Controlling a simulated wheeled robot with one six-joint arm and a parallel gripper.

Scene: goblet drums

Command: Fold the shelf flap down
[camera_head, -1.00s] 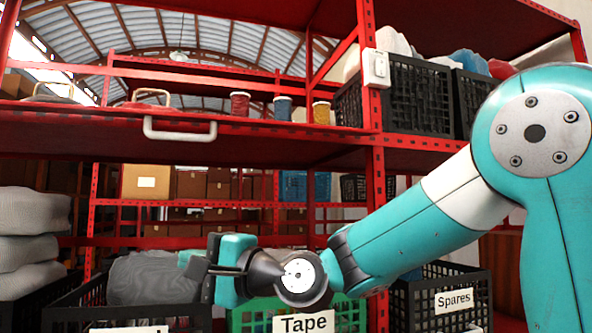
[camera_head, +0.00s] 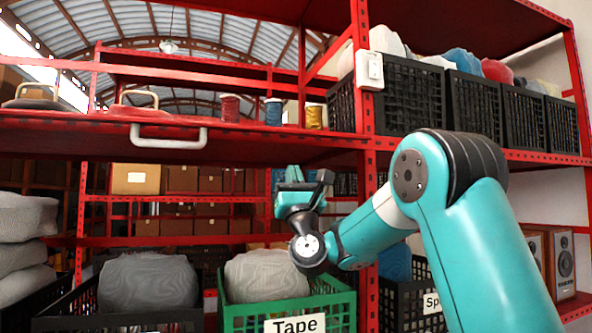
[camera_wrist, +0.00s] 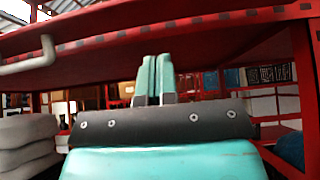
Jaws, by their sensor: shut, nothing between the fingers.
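The shelf flap (camera_head: 70,128) is a wide red panel at mid-height, raised and roughly level, with its underside showing. A white bar handle (camera_head: 168,140) is fixed along its front edge. My gripper (camera_head: 296,176) is below and to the right of the handle, near the red upright, apart from the handle. In the wrist view the two teal fingers of my gripper (camera_wrist: 153,78) are together and empty, pointing toward the flap's underside (camera_wrist: 150,45). The handle (camera_wrist: 28,56) shows at upper left there. The flap's hinge cannot be made out.
Red, blue and yellow spools (camera_head: 272,112) and a red lidded item (camera_head: 135,108) appear above the flap. A red upright (camera_head: 365,100) carries a white switch box (camera_head: 369,70). A green crate labelled Tape (camera_head: 340,310) and black crates stand below. Grey sacks (camera_head: 25,240) are stacked left.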

